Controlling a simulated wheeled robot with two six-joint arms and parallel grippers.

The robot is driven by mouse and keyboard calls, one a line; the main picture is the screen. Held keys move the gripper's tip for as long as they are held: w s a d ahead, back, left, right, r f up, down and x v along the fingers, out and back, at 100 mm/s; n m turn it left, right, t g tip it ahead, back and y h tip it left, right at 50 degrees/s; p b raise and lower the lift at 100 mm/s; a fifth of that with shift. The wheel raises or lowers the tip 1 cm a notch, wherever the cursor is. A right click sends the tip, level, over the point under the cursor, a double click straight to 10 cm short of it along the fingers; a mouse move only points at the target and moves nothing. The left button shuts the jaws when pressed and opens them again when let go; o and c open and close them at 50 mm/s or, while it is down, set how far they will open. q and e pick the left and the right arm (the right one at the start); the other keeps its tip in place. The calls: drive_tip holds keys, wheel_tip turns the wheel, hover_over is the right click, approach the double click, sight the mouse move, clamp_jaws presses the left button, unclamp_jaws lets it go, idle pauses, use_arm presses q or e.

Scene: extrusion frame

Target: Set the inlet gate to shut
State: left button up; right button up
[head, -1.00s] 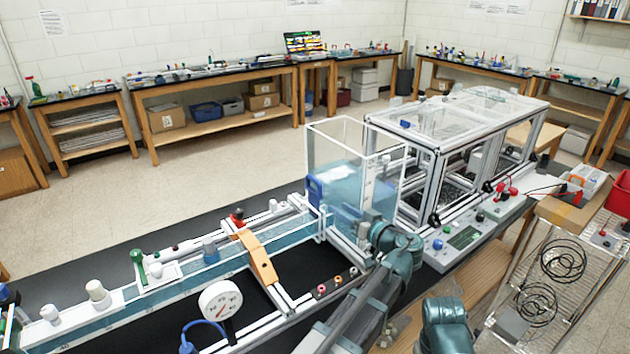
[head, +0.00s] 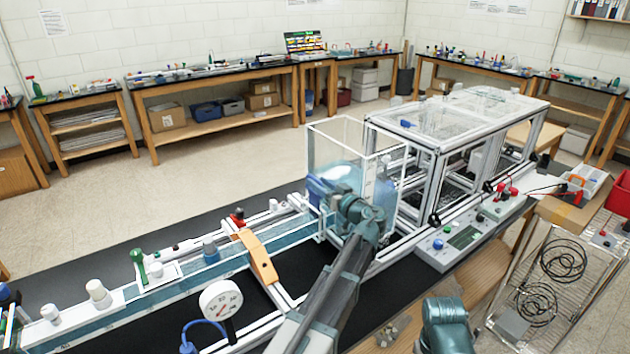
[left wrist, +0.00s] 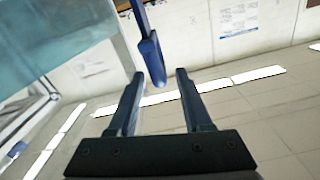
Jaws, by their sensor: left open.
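A clear tank (head: 348,130) with bluish water stands at the head of the long channel. A blue gate handle (head: 316,187) shows at its near left side, partly covered by my left gripper (head: 332,193). In the left wrist view the blue handle (left wrist: 150,55) hangs down from the top, its lower end between the tips of my left gripper (left wrist: 160,74). The jaws are open with a gap on both sides of the handle; I cannot tell whether either finger touches it.
The water channel (head: 190,273) runs to the lower left, crossed by an orange bracket (head: 258,256). A round dial gauge (head: 221,299) stands in front. A framed glass enclosure (head: 415,160) stands right of the tank, with a control panel (head: 463,238) before it.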

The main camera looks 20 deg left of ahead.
use_arm(q)
drive_tip(key=shift+x, duration=1.35)
clamp_jaws()
idle(0.5)
